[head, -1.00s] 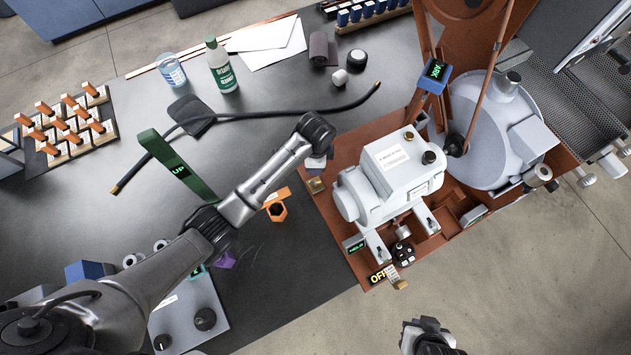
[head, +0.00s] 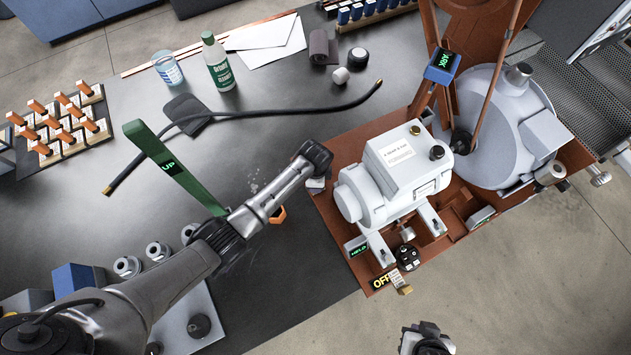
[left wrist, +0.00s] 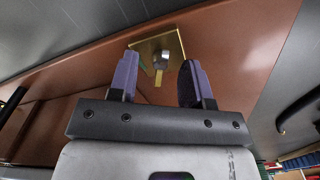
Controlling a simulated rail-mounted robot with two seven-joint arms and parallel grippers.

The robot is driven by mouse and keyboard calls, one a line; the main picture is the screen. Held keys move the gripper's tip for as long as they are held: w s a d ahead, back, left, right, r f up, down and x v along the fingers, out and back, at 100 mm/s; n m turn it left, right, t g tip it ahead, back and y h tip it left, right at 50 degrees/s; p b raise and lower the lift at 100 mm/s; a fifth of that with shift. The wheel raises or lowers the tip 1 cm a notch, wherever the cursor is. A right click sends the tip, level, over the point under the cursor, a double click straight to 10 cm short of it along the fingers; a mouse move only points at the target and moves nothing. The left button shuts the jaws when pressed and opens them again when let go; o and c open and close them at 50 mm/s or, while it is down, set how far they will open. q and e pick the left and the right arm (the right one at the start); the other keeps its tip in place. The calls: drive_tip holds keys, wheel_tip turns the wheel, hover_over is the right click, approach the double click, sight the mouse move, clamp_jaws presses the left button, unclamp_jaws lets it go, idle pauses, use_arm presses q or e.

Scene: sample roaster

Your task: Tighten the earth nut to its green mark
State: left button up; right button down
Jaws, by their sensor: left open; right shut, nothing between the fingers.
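The earth nut (left wrist: 162,61) is a small grey nut on a brass stud, set on a square brass plate (left wrist: 147,48) on the copper-coloured base wall. It shows in the left wrist view. My left gripper (left wrist: 158,72) is open, its two purple-padded fingers to either side of the nut in that view. I cannot tell whether they reach around it; no contact shows. In the head view my left wrist hides the plate. My right gripper (head: 425,334) is shut and empty, off the bench's front edge.
The grey motor housing (head: 395,165) stands on the copper-coloured base (head: 345,150) right of my left wrist. A green upright marked UP (head: 165,165) stands close to my left forearm. A black cable (head: 250,117) crosses the bench. An orange part (head: 278,215) is partly hidden under my arm.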

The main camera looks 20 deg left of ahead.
use_arm(q)
drive_tip(key=shift+f, duration=0.2)
drive_tip(key=shift+c, duration=0.2)
clamp_jaws()
